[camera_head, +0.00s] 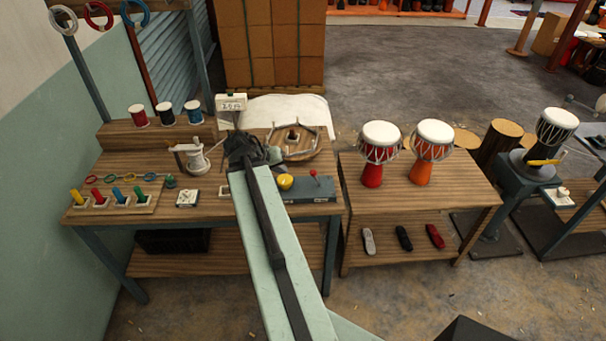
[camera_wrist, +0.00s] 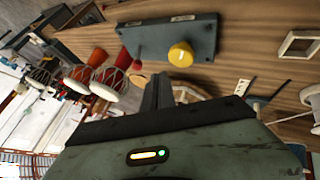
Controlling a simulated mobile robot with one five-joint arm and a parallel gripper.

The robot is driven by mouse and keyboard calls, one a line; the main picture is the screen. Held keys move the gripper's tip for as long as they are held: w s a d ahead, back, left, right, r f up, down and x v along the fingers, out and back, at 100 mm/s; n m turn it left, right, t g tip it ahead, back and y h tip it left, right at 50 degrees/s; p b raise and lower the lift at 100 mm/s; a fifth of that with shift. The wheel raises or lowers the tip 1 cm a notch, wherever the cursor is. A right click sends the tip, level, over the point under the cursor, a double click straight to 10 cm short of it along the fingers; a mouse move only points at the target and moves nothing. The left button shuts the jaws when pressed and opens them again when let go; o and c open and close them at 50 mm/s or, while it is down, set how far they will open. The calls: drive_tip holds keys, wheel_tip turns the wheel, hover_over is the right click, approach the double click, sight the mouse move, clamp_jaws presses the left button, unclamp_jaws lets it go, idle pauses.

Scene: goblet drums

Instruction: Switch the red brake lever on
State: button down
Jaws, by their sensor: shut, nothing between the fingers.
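The red brake lever (camera_head: 312,173) is a small red-knobbed stick standing up from a blue-grey box (camera_head: 318,190) at the right end of the workbench. A yellow round knob (camera_head: 285,182) sits at the left of the same box. In the wrist view the box (camera_wrist: 145,40) is at the top, with the yellow knob (camera_wrist: 181,54) near the fingers. A small red knob (camera_wrist: 137,66) shows just below the box's edge. My gripper (camera_head: 243,150) is above the bench, left of and beyond the box. Its fingers (camera_wrist: 158,88) are shut and empty, apart from the lever.
A round wooden tray (camera_head: 310,152) lies behind the box. A white jug (camera_head: 193,157) and colored pegs (camera_head: 97,196) stand to the left. A red drum (camera_head: 372,175) and an orange drum (camera_head: 420,172) stand on the table at right. A small gap separates the tables.

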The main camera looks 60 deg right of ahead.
sight(316, 179)
drive_tip(key=b+x, duration=0.2)
drive_tip(key=x, duration=0.1)
drive_tip(key=b+x, duration=0.3)
drive_tip(key=x, duration=0.1)
drive_tip(key=b+x, duration=0.3)
drive_tip(key=shift+w+a+f, duration=0.15)
drive_tip(key=shift+a+f, duration=0.05)
drive_tip(key=shift+f, duration=0.25)
drive_tip(key=shift+s+d+r+p, duration=0.2)
drive_tip(key=shift+s+d+r, duration=0.1)
drive_tip(key=shift+s+d, duration=0.3)
drive_tip(key=shift+s+d+r+p, duration=0.15)
drive_tip(key=shift+s+d+r, duration=0.15)
drive_tip(key=shift+s+d, duration=0.55)
drive_tip(key=shift+s, duration=0.05)
